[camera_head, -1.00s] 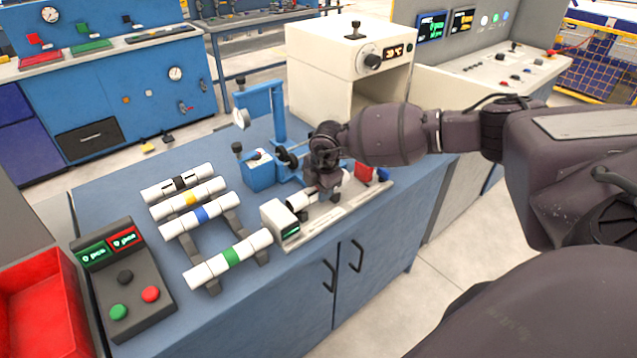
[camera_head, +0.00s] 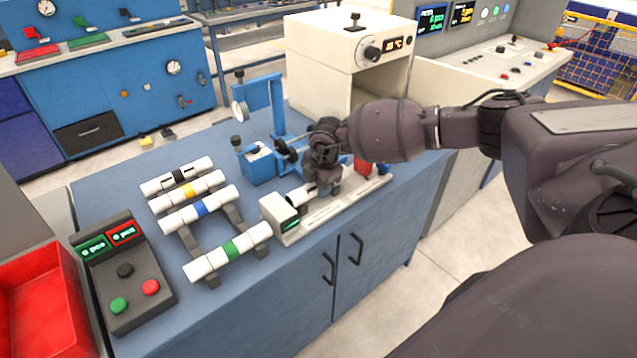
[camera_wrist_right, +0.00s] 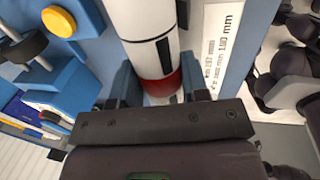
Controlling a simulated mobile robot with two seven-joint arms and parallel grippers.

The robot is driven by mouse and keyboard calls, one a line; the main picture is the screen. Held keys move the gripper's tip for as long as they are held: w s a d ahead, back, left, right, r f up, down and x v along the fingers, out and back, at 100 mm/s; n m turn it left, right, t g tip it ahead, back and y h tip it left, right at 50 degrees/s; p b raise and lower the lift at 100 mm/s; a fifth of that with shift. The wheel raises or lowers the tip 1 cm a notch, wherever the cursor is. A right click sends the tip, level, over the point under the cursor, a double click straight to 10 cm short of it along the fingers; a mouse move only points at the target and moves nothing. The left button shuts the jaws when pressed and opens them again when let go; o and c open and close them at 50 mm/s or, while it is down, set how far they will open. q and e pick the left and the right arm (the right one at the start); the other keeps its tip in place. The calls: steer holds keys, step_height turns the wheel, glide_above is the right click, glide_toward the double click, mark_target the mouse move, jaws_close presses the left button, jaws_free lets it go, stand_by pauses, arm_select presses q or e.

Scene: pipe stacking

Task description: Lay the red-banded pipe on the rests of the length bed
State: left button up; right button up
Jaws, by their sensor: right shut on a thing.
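My right gripper (camera_head: 326,186) is shut on the white red-banded pipe (camera_wrist_right: 145,22), over the length bed. In the right wrist view the red band (camera_wrist_right: 157,86) sits between the two fingers. In the head view a white end of the pipe (camera_head: 294,197) shows left of the gripper, beside the bed's display box. The length bed (camera_head: 318,215) is a pale plate along the bench front, with a scale that also shows in the wrist view (camera_wrist_right: 222,45). The gripper hides the rests, so I cannot tell whether the pipe touches them. My left gripper is not in view.
Pipes with black, yellow, blue and green bands lie on a rack (camera_head: 185,238) at left. A blue gauge stand (camera_head: 275,105) is close behind the gripper. A white oven-like box (camera_head: 335,60) stands behind. A button box (camera_head: 125,280) and red bin (camera_head: 40,305) are at front left.

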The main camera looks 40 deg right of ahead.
steer(key=shift+f, duration=0.35)
steer(key=o, duration=1)
steer(key=shift+o, duration=0.2)
step_height(320, 180, up, 11)
steer(key=s+p, duration=0.1)
steer(key=s, duration=0.1)
steer(key=shift+f+p, duration=0.2)
steer(key=shift+p, duration=0.1)
steer(key=shift+d, duration=0.1)
